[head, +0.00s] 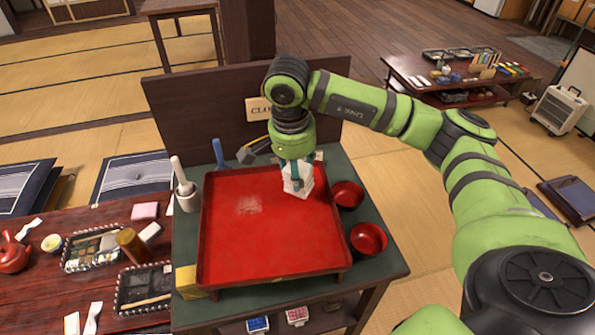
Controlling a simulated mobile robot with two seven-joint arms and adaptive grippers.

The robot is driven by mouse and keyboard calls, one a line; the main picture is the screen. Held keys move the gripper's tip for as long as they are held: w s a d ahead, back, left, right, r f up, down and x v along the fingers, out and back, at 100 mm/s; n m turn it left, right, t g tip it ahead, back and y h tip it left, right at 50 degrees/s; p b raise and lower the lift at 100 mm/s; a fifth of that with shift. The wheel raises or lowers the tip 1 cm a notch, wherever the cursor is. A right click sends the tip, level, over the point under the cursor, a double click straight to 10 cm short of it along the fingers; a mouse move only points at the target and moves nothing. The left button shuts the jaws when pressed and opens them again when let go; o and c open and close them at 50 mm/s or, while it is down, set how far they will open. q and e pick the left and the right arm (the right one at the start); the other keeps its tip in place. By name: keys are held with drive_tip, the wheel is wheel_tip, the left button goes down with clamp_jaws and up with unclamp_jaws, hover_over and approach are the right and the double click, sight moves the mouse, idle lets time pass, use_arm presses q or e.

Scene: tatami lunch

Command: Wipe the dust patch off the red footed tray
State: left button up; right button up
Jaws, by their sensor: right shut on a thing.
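The red tray (270,245) lies on a dark green-topped stand, with a raised rim around it. A pale, greyish dust patch (248,205) shows on its floor, left of the middle towards the far side. My right gripper (296,184) points down over the tray's far right corner, shut on a white cloth (304,177). The fingers partly cover the cloth. I cannot tell whether the cloth touches the tray. The dust patch is to the left of the cloth and clear of it. My left gripper is not in view.
Two red bowls (368,239) stand right of the tray. A mortar with pestle (187,196) and a yellow block (187,280) are to its left. A dark panel with a sign (259,110) rises behind. The tray's floor is otherwise bare.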

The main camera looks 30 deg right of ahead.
wheel_tip(320, 180, up, 3)
drive_tip(key=shift+d+f+p, duration=0.15)
drive_tip(key=shift+p, duration=0.55)
drive_tip(key=shift+r+p, duration=0.4)
drive_tip(key=shift+r, duration=0.3)
